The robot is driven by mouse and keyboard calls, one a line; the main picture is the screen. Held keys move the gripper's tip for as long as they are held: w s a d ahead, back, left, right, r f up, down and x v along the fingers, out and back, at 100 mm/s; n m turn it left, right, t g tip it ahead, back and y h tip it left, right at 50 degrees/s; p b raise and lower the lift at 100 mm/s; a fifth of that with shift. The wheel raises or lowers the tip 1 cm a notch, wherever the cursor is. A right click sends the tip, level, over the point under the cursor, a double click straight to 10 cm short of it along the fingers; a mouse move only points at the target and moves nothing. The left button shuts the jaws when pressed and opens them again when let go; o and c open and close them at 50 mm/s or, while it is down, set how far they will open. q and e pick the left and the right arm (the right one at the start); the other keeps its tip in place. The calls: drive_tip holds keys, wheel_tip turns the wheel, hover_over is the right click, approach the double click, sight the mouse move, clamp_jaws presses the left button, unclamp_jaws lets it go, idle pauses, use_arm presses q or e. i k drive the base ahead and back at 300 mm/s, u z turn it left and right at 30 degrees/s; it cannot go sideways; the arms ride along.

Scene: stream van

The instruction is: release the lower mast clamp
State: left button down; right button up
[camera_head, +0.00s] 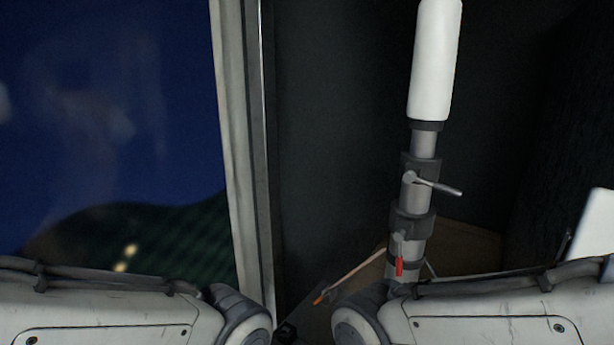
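A mast (424,145) stands upright right of centre, with a white upper tube (435,60) over grey sections. An upper clamp (421,165) is a dark collar with a grey lever (437,185) sticking out to the right and slightly down. Below it, a lower clamp (412,225) is a wider dark collar. A short lever with a red tip (399,267) hangs down along the tube just below it. The mast's foot is partly hidden by my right arm. Links of both my arms cross the bottom of the view, but neither gripper shows.
A thin rod with an orange tip (320,298) slants down left from the mast over a brown surface (465,240). A pale upright frame (236,150) borders a blue pane on the left. A white panel edge (593,225) shows at far right.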

sight(400, 235)
drive_tip(key=u, duration=0.9)
drive_tip(key=i, duration=0.35)
drive_tip(key=z, duration=0.95)
